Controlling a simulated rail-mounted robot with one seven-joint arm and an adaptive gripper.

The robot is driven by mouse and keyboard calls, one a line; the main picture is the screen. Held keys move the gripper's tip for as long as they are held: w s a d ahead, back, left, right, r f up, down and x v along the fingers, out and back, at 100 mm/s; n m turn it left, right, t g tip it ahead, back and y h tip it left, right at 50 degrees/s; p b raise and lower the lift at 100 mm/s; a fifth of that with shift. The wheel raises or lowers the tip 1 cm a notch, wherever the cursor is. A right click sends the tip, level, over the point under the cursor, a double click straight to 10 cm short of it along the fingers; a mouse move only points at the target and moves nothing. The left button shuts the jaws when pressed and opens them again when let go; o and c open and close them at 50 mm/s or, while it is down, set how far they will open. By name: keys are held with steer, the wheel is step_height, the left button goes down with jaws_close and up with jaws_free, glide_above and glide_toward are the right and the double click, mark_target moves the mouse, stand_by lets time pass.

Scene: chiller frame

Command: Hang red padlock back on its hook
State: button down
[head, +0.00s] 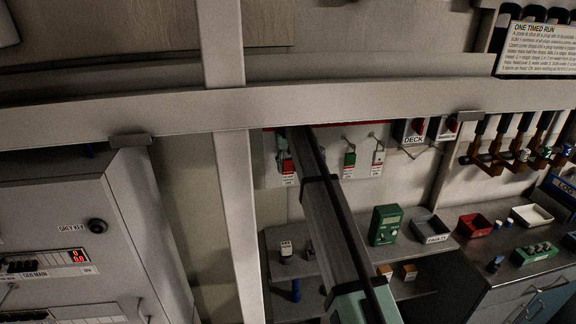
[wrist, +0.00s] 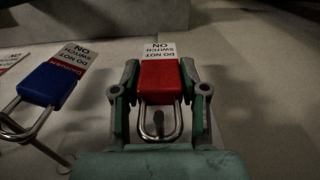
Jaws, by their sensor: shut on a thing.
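My gripper (wrist: 160,95) is shut on the red padlock (wrist: 160,82), with a finger on each side of its body. The padlock's white label reads "DO NOT SWITCH ON" and appears upside down in the wrist view. Its metal shackle points toward the wrist camera. A small pin-like shape shows within the shackle loop; I cannot tell whether the shackle rests on it. In the head view the red padlock (head: 288,166) is close to the pale hook board, left of my arm, and my gripper (head: 281,150) is partly hidden.
A blue padlock (wrist: 50,82) hangs beside the red one in the wrist view. A beam (head: 380,105) and post (head: 238,200) stand nearby. The shelf below holds a green meter (head: 385,224).

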steer(key=c, duration=0.5)
jaws_free()
steer(key=shift+c, duration=0.2)
